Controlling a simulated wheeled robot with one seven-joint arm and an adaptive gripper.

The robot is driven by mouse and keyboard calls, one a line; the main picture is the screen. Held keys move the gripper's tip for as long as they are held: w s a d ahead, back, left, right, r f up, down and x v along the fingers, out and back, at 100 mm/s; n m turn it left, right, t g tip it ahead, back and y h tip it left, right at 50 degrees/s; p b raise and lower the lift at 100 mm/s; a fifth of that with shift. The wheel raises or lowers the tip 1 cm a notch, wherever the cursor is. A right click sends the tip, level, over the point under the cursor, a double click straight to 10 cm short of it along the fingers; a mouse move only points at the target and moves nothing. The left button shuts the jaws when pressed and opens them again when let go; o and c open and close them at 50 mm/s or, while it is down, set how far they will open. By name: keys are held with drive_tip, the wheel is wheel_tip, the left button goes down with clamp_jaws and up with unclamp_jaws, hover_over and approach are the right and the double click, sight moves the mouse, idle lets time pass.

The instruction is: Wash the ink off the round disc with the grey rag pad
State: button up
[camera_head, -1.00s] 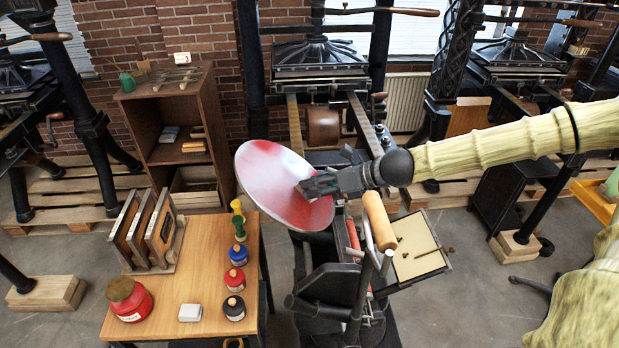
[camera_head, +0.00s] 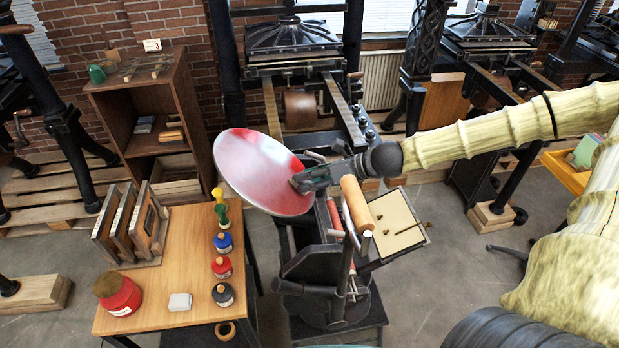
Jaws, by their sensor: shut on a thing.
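The round disc (camera_head: 250,168) is tilted at the top of a black hand press (camera_head: 325,265). Red ink covers its upper right and lower parts; a pale, greyish area shows at its left and middle. My gripper (camera_head: 314,180) is at the disc's right edge, coming in from the right. It is shut on a small dark grey pad (camera_head: 300,186), seemingly the grey rag pad, mostly hidden by the fingers. The pad overlaps the disc's right edge; I cannot tell whether it touches the face.
A wooden table (camera_head: 170,255) at left holds a red jar (camera_head: 118,294), a pale block (camera_head: 180,302), several ink pots and a rack of frames (camera_head: 130,225). Larger presses stand behind.

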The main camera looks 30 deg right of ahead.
drive_tip(key=shift+w+a+r+b, duration=0.6)
drive_tip(key=shift+w+a+r, duration=0.3)
drive_tip(key=shift+a, duration=0.25)
drive_tip(key=shift+w+a+r+b, duration=0.65)
drive_tip(key=shift+w+a+r, duration=0.25)
drive_tip(key=shift+a, duration=0.3)
drive_tip(key=shift+w+a+r+b, duration=0.6)
drive_tip(key=shift+w+a+r, duration=0.3)
drive_tip(key=shift+a, duration=0.25)
drive_tip(key=shift+w+a+r, duration=0.7)
drive_tip(key=shift+a+r, duration=0.2)
drive_tip(key=shift+w+a+r, duration=0.65)
drive_tip(key=shift+a+r, duration=0.2)
drive_tip(key=shift+w+a+r, duration=0.55)
drive_tip(key=shift+a, duration=0.15)
drive_tip(key=shift+w+a+r, duration=0.5)
drive_tip(key=shift+w+a, duration=0.05)
drive_tip(key=shift+a, duration=0.1)
drive_tip(key=shift+s, duration=0.1)
drive_tip(key=shift+s+a+f+b, duration=0.15)
drive_tip(key=shift+s+a+b, duration=0.05)
drive_tip(key=shift+s+b, duration=0.45)
drive_tip(key=s+b, duration=0.1)
drive_tip(key=s+a+b, duration=0.1)
drive_tip(key=s, duration=0.1)
drive_tip(key=shift+s+a+r+b, duration=0.2)
drive_tip(key=shift+s, duration=0.35)
drive_tip(key=shift+s+a+r+b, duration=0.15)
drive_tip(key=shift+s+a, duration=0.05)
drive_tip(key=shift+s, duration=0.35)
